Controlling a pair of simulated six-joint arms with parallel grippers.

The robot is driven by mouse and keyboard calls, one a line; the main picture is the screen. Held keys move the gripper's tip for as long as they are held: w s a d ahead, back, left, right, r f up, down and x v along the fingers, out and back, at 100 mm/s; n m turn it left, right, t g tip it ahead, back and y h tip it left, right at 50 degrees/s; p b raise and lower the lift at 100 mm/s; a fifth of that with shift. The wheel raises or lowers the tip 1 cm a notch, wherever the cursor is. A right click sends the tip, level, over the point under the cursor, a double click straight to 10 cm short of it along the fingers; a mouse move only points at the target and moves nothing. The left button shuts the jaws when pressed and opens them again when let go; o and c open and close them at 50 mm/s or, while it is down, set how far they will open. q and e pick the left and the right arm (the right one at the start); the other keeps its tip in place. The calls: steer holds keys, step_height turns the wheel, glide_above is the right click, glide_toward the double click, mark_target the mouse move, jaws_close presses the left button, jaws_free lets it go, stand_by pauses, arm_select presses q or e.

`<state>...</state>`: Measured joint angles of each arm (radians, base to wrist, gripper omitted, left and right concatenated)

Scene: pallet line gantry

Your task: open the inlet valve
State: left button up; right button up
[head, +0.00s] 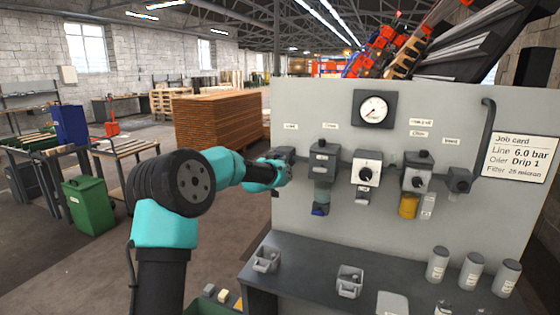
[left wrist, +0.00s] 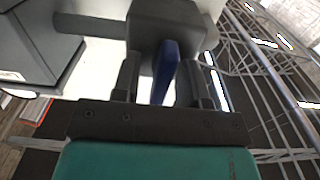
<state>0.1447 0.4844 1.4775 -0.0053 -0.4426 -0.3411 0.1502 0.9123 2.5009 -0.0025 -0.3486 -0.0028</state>
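The inlet valve is a dark grey block (head: 284,153) at the left end of the panel's row of units, partly hidden behind my left gripper (head: 280,174). In the left wrist view its body (left wrist: 168,22) fills the top middle, and a blue lever (left wrist: 166,70) sticks out from it. The lever stands slightly tilted between my two fingers. Pale gaps show beside the lever, so the fingers are open around it and do not appear to grip it. My right gripper is not in view.
The grey panel (head: 300,100) also carries a gauge (head: 374,109), a filter unit (head: 322,170), a regulator (head: 367,170), an oiler (head: 413,180) and a job card (head: 520,158). A dark bench (head: 310,275) below holds small trays and several grey canisters.

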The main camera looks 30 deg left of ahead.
arm_select(q)
steer(key=shift+w+a, duration=0.1)
steer(key=shift+w, duration=0.55)
steer(key=shift+c, duration=0.2)
jaws_close()
